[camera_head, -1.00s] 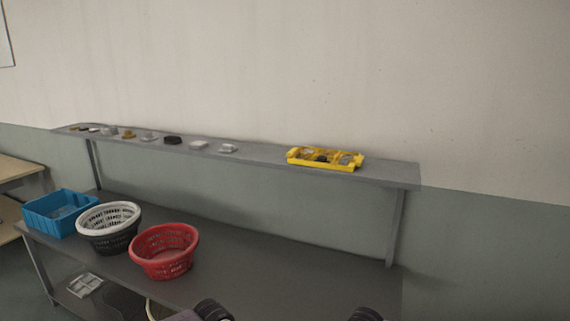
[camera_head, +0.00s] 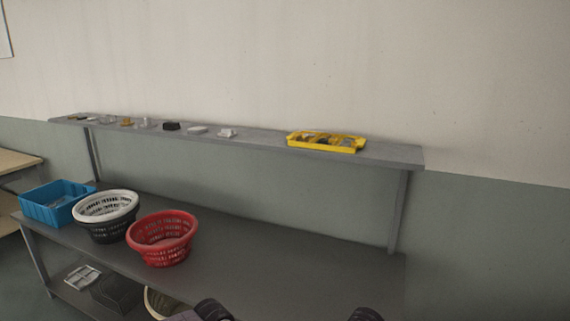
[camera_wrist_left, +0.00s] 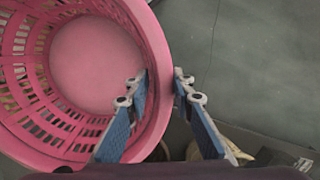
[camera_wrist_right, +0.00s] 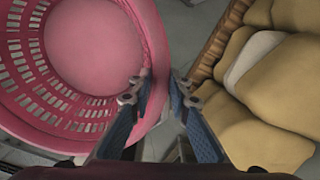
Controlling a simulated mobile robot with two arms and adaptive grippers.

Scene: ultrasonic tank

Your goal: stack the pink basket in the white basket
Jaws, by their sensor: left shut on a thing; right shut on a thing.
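The pink basket shows in the left wrist view (camera_wrist_left: 95,55) and the right wrist view (camera_wrist_right: 92,45). My left gripper (camera_wrist_left: 161,82) is shut on its rim, one finger inside and one outside. My right gripper (camera_wrist_right: 157,86) is shut on the rim in the same way. The basket's inside looks empty. The white basket (camera_head: 107,202) stands upright on the lower table at the left in the head view. Its rim and inside are white and its lower outside is dark; I cannot tell whether that is a second basket. The pink basket and both grippers are outside the head view.
A red basket (camera_head: 162,240) stands right of the white basket, close beside it. A blue crate (camera_head: 57,206) stands on its left. The grey table (camera_head: 300,260) is clear to the right. A raised shelf bears a yellow tray (camera_head: 326,142). Tan padded items (camera_wrist_right: 270,95) lie near my right gripper.

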